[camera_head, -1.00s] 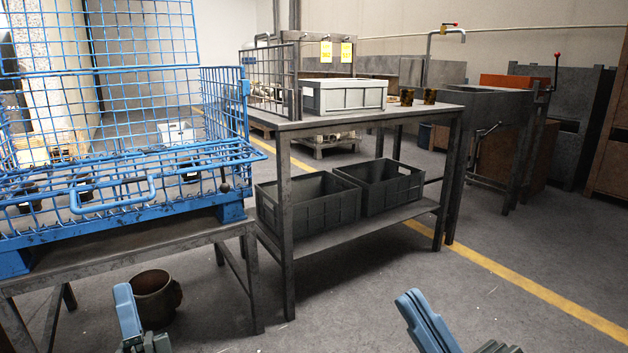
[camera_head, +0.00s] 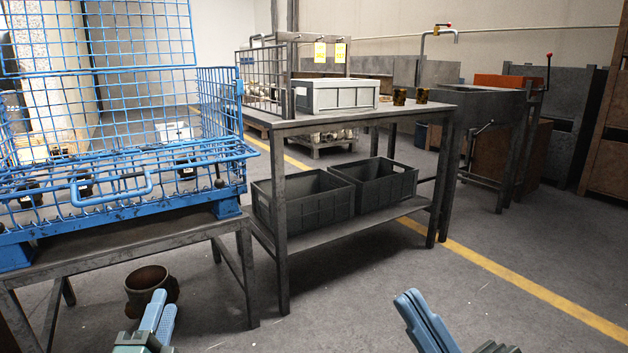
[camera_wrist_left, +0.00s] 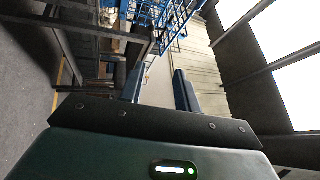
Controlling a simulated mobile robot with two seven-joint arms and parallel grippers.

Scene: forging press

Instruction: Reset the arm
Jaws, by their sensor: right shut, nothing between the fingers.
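My left gripper (camera_head: 160,312) is at the bottom left of the head view, in front of the rusty pot on the floor. In the left wrist view its two blue fingers (camera_wrist_left: 158,84) stand apart with nothing between them, so it is open and empty. My right gripper (camera_head: 422,318) is at the bottom right of the head view, over bare floor. Its blue fingers lie together, shut with nothing held. Both arms are mostly out of the picture.
A blue wire cage (camera_head: 120,200) stands on a metal table at left. A steel workbench (camera_head: 390,113) holds a grey crate (camera_head: 336,97); two dark crates (camera_head: 305,208) sit on its lower shelf. A rusty pot (camera_head: 146,283) is on the floor. Floor at right is clear.

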